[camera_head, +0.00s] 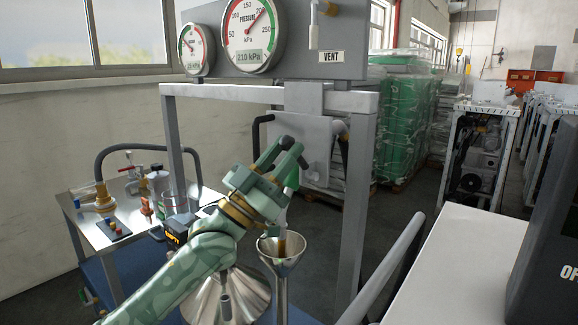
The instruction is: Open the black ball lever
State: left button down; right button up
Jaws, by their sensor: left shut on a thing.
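My left arm comes in from the bottom left, and my left gripper (285,158) is in front of the grey dispenser frame (361,190). A pale stem shows below the piece, above a steel funnel (296,247). My right gripper is not in view.
Two gauges, a large one (250,30) and a smaller one (192,47), sit on the frame's top beside a VENT label (331,57). A steel side table (95,235) with small items stands left. A white surface (455,270) lies right.

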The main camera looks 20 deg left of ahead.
pick_arm(q)
jog(key=shift+f+b, duration=0.25)
jog(key=shift+b, duration=0.05)
jog(key=c, duration=1.4)
grip_release()
jog(key=shift+s, duration=0.1)
jog(key=v, duration=1.6)
jog(key=shift+f, duration=0.25)
